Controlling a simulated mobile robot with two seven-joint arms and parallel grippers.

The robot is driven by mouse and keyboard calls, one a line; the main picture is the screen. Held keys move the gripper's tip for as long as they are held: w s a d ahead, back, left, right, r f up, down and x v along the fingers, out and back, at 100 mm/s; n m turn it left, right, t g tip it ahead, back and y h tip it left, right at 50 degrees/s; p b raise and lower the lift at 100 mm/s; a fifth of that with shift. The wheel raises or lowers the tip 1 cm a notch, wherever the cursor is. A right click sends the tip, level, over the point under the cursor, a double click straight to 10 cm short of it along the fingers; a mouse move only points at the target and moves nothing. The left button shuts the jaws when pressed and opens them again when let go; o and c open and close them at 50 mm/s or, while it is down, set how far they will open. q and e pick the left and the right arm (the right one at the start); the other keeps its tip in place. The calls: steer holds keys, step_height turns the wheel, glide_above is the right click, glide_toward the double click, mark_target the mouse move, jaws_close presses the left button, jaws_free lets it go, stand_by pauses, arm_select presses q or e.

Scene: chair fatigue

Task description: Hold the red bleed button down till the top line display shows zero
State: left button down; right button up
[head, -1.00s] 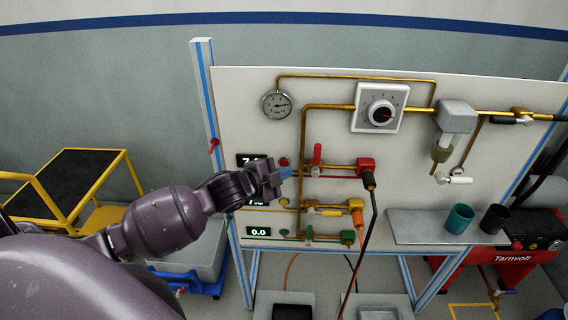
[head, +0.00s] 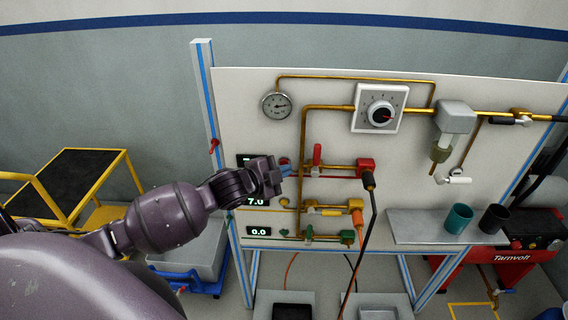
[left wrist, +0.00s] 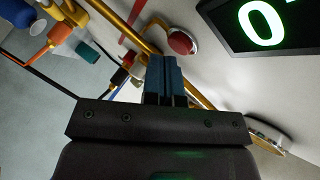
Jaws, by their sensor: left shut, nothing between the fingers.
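The red bleed button (head: 284,161) sits on the panel right of the top display, and partly shows behind my left gripper. In the left wrist view the red button (left wrist: 182,42) is just beyond the blue fingertips. My left gripper (head: 289,173) is shut and empty, its tips close to the button; I cannot tell whether they touch. The top line display (head: 246,158) is mostly hidden by my gripper in the head view. In the left wrist view a cropped display (left wrist: 240,45) shows a green 0; its other digits are out of frame. My right gripper is not in view.
The middle display (head: 256,201) reads 7.0 and the bottom display (head: 259,231) reads 0.0. A red valve handle (head: 317,154) stands right of the button. A round gauge (head: 277,105) and brass pipes are above. A yellow cart (head: 70,185) stands at left.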

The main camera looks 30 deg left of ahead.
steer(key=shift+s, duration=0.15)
arm_select(q)
steer(key=shift+w+a, duration=0.1)
steer(key=shift+w, duration=0.05)
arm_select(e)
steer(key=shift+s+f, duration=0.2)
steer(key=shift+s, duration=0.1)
arm_select(q)
steer(key=shift+w+a, duration=0.1)
steer(key=shift+w, duration=0.05)
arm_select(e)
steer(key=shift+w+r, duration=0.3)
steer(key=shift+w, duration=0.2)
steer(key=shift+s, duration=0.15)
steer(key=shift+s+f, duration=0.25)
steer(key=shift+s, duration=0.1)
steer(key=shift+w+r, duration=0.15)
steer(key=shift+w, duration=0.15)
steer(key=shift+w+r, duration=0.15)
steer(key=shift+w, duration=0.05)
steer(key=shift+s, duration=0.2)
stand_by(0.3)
